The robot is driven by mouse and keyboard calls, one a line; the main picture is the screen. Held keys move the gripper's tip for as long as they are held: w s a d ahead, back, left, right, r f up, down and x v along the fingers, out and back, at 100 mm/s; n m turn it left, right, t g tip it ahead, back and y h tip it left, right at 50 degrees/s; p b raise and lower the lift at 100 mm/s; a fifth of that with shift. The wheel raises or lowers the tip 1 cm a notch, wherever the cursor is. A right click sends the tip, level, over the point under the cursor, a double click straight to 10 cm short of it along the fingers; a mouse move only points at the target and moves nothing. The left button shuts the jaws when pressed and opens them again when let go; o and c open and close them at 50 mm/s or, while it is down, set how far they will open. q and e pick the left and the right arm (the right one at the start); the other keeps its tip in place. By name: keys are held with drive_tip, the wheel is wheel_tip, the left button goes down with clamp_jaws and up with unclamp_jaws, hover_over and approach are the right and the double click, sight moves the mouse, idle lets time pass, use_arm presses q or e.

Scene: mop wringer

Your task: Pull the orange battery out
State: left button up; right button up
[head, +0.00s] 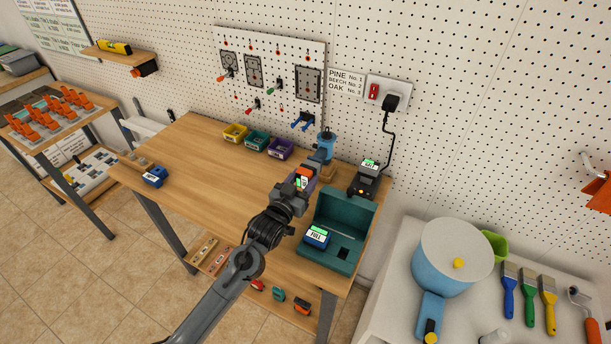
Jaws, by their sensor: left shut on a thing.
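The orange battery (306,173) shows in the head view near the back right of the wooden workbench (215,180), with a small light label on it. My left gripper (302,182) is shut on the orange battery and hides much of it. A blue tool (326,142) stands just behind the battery, towards the pegboard wall. I cannot tell whether the battery is still joined to the tool. My right gripper is not in view.
A black charger (365,180) stands right of my gripper, its cord running to a wall outlet (388,100). An open teal case (337,240) holds a blue battery (317,236). Another blue block (155,177) lies at the bench's left. The bench middle is clear.

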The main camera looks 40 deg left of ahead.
use_arm(q)
drive_tip(key=shift+s+d+r+p, duration=0.1)
drive_tip(key=shift+s+d+p, duration=0.1)
drive_tip(key=shift+s+p, duration=0.7)
drive_tip(key=shift+s+d+r+p, duration=0.1)
drive_tip(key=shift+s+d+p, duration=0.2)
drive_tip(key=shift+s, duration=1.05)
drive_tip(key=shift+s+f, duration=0.1)
drive_tip(key=shift+s, duration=0.2)
